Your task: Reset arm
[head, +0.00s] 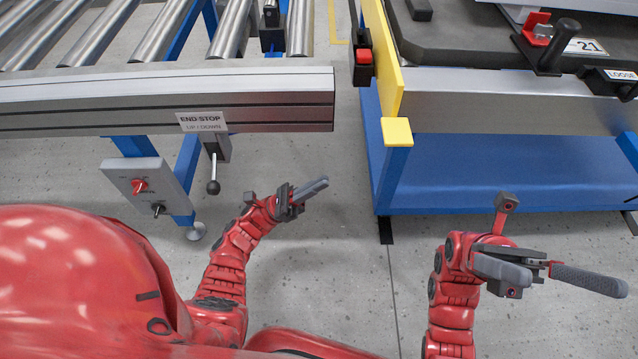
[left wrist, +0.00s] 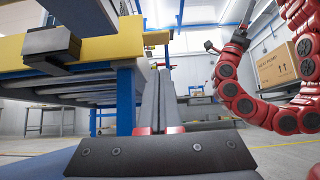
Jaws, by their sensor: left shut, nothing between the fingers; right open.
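My left arm comes in from the left in the head view, bent upward. Its gripper (head: 312,188) is shut and empty, in the gap between the roller conveyor and the blue station. The left wrist view shows the shut fingers (left wrist: 160,105) side by side, with nothing between them. My right gripper (head: 575,278) is open and empty at the lower right of the head view, in front of the blue station. Its fingers are spread apart. Neither gripper touches anything.
The roller conveyor (head: 250,100) stands at the left, with an end-stop lever (head: 213,170) and a switch box (head: 148,187) below. A blue station (head: 500,170) with yellow post (head: 396,131) stands at the right. Grey floor (head: 330,260) is free between. A cardboard box (left wrist: 287,60) shows behind.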

